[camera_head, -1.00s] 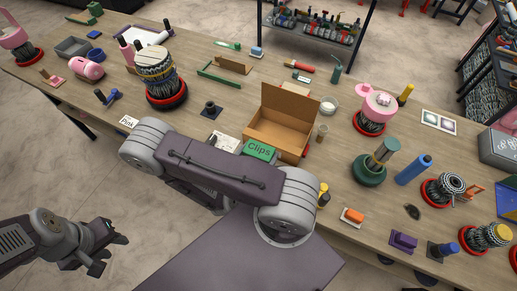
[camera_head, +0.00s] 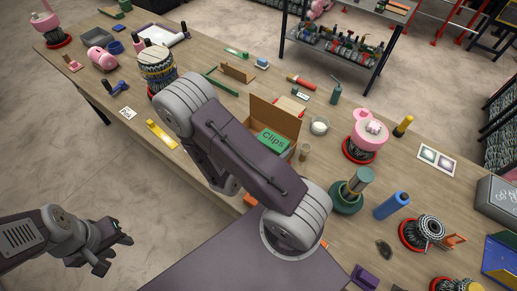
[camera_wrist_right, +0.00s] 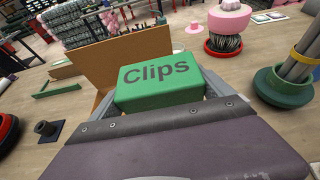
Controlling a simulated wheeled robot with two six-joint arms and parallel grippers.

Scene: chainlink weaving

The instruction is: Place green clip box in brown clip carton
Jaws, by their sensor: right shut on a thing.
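The green clip box (camera_head: 273,141), labelled "Clips", shows at the opening of the brown clip carton (camera_head: 275,112), whose lid stands up at the back. In the right wrist view the green clip box (camera_wrist_right: 160,88) is between the fingers of my right gripper (camera_wrist_right: 160,98), which is shut on it. The carton (camera_wrist_right: 118,58) is behind the box there, mostly hidden by it. I cannot tell how deep the box sits in the carton. My right arm hides the right gripper in the head view. My left gripper (camera_head: 116,254) is open and empty, off the table's front edge.
A white bowl (camera_head: 319,126) and a small tan jar (camera_head: 304,152) stand right of the carton. A green pot with a cylinder (camera_head: 348,192) and a pink-topped spool (camera_head: 365,138) are further right. A yellow tool (camera_head: 161,135) lies left of my right arm.

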